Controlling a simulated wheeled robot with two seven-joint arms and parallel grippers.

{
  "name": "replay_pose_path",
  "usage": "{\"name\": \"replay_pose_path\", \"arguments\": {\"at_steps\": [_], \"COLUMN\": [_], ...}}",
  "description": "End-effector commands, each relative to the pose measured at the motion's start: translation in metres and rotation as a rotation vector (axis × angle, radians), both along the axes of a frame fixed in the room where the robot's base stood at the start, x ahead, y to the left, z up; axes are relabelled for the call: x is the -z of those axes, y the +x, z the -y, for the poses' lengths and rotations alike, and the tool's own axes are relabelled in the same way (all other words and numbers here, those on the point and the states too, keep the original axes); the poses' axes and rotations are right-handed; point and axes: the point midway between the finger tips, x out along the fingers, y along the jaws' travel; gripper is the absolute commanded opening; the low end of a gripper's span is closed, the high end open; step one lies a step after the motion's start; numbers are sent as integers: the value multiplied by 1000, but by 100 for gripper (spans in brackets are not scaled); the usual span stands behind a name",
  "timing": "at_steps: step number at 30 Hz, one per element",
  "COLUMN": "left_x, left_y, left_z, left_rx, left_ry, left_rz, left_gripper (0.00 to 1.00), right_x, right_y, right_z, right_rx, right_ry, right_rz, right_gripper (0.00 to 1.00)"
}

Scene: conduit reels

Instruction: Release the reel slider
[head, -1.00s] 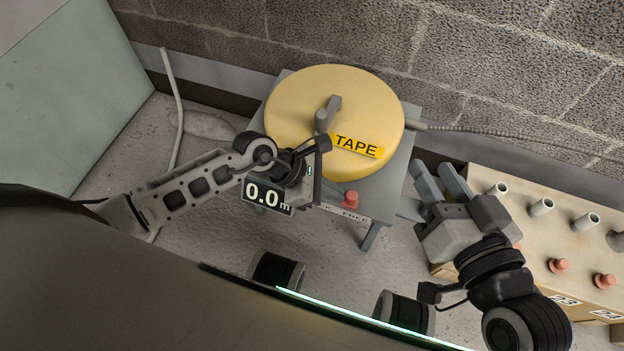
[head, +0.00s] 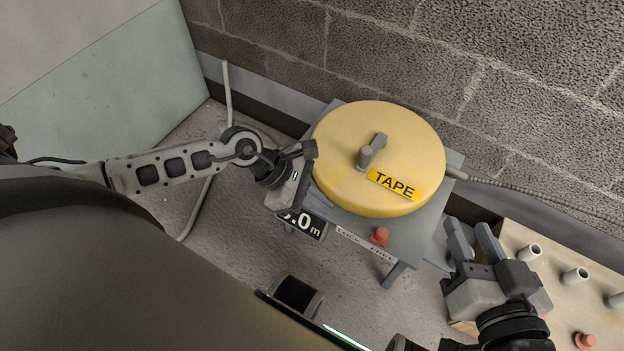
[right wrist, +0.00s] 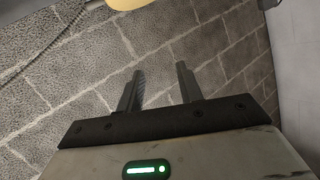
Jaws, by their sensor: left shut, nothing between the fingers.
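The reel slider is a red knob (head: 380,236) on the front of the grey reel stand (head: 405,240). It sits above the FREE end of a LOCK / FREE label (head: 364,246). The yellow TAPE reel (head: 345,180) lies flat on the stand with a grey crank (head: 372,152) on top. My left gripper (head: 304,184) is shut and empty, left of the knob and apart from it, near the reel's left edge. My right gripper (head: 472,229) is open and empty, right of the stand; its spread fingers also show in the right wrist view (right wrist: 160,78).
A black 0.0 m display (head: 303,223) is partly hidden by my left gripper. A beige box (head: 590,290) with grey tubes and red knobs stands at the right. A block wall (head: 430,60) is behind. A conduit (head: 540,190) runs right from the reel.

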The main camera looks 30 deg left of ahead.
Motion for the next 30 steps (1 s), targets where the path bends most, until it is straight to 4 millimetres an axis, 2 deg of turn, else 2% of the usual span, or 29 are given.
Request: {"name": "replay_pose_path", "arguments": {"at_steps": [6, 24, 26, 30], "left_x": [-14, -16, -20, -45], "left_y": [-4, -4, -4, -4], "left_z": [-14, -15, -15, -15], "left_rx": [1, 0, -1, -1], "left_ry": [1, 0, 0, 0], "left_rz": [0, 0, 1, 1], "left_gripper": [0, 0, 0, 0], "right_x": [8, 7, 4, -1], "right_y": [-4, -5, -4, -4], "right_z": [3, 3, 4, 10], "right_rx": [-3, -6, -4, 10], "right_ry": [-40, -46, -50, -80], "right_rz": [-19, -19, -21, -70], "right_gripper": [36, 36, 36, 36]}}
